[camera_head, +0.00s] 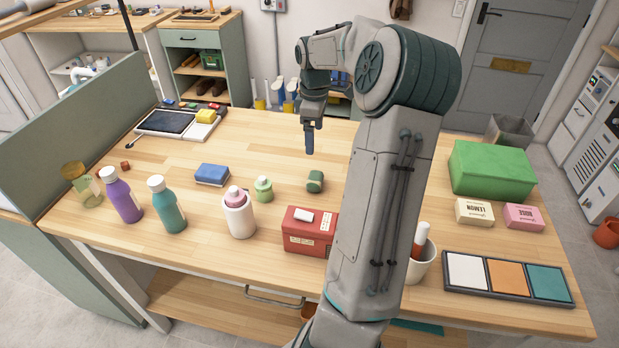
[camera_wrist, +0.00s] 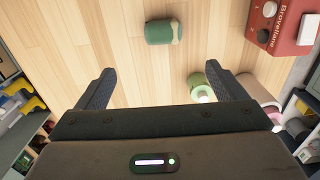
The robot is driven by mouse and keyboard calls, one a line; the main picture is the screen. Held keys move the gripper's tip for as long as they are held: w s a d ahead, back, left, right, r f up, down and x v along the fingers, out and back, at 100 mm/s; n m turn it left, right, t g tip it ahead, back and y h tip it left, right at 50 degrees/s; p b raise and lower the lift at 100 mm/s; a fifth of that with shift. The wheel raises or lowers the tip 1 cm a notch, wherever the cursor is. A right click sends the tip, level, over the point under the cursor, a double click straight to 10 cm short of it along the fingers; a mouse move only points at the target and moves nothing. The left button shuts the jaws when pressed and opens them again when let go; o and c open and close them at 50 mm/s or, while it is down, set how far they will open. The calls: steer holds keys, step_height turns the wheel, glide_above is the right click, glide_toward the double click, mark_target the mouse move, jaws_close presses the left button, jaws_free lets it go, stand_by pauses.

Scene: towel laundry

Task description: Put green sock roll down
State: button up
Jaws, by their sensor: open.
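The green sock roll (camera_head: 315,181) lies on the wooden table near its middle, left of my arm. It also shows in the wrist view (camera_wrist: 165,31) as a dark green roll with a lighter band, lying on its side on the wood. My gripper (camera_head: 309,140) is above the table, behind the roll in the head view, pointing down. In the wrist view its two fingers (camera_wrist: 168,90) are wide apart with nothing between them. The roll lies beyond the fingertips, apart from them.
A red box (camera_head: 310,240), a small green bottle (camera_head: 263,189) and a pink-capped white bottle (camera_head: 239,215) stand near the roll. A blue sponge (camera_head: 212,174) lies to the left. A green box (camera_head: 491,169) stands at the right. The table around the roll is clear at the back.

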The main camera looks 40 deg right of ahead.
glide_above(315, 176)
steer(key=f, duration=0.5)
steer(key=f+p, duration=0.1)
steer(key=f, duration=0.2)
steer(key=shift+w+d+f, duration=0.1)
steer(key=shift+w+f, duration=0.15)
steer(key=shift+s+f+p, duration=0.15)
steer(key=shift+f+p, duration=0.2)
steer(key=shift+f, duration=1)
steer(key=shift+s+f+p, duration=0.15)
steer(key=shift+f+p, duration=0.15)
steer(key=shift+f, duration=1.05)
steer(key=c, duration=1.1)
steer(key=shift+r, duration=0.15)
steer(key=shift+c, duration=0.2)
